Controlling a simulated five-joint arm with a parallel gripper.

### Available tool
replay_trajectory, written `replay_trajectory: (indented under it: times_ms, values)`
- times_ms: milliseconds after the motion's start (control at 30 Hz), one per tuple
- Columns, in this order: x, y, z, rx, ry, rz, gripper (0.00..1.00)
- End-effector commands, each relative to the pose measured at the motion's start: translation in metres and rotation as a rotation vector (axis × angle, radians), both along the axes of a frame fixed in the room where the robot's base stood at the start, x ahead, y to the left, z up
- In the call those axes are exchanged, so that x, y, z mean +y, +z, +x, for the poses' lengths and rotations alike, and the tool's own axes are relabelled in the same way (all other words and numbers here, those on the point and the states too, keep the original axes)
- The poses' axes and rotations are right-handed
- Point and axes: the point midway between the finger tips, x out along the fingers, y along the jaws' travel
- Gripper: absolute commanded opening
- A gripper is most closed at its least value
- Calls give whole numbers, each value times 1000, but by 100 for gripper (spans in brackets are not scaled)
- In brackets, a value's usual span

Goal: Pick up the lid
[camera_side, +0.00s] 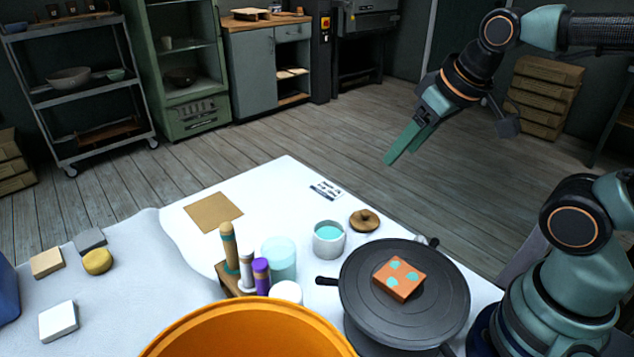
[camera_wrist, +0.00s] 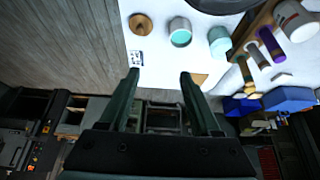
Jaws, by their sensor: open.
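The lid (camera_side: 364,220) is a small round brown wooden disc with a knob on top. In the wrist view the lid (camera_wrist: 141,24) shows near the top, left of the cup (camera_wrist: 180,32). My gripper (camera_side: 398,160) is open and empty, in the air above and behind the lid in the side view, apart from it. In the wrist view my gripper (camera_wrist: 159,73) shows both fingers spread, with the lid beyond the left fingertip.
The turntable (camera_side: 440,300) carries an orange tile with teal spots (camera_side: 399,278). A large orange tub (camera_side: 250,335) stands in front. A pale teal cup (camera_side: 279,258) and a holder with upright tools (camera_side: 229,245) stand left. The sheet behind the lid is mostly clear, with a label (camera_side: 326,190).

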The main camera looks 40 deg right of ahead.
Motion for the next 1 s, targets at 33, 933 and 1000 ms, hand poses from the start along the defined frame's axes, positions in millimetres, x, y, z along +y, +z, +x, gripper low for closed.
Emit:
replay_trajectory:
  times_ms: [33, 933, 1000]
  values:
    - [0, 0, 0, 0, 0, 0, 64]
    - [-2, -1, 5, 19, -42, 19, 100]
    - [-4, -3, 11, 44, -101, 45, 100]
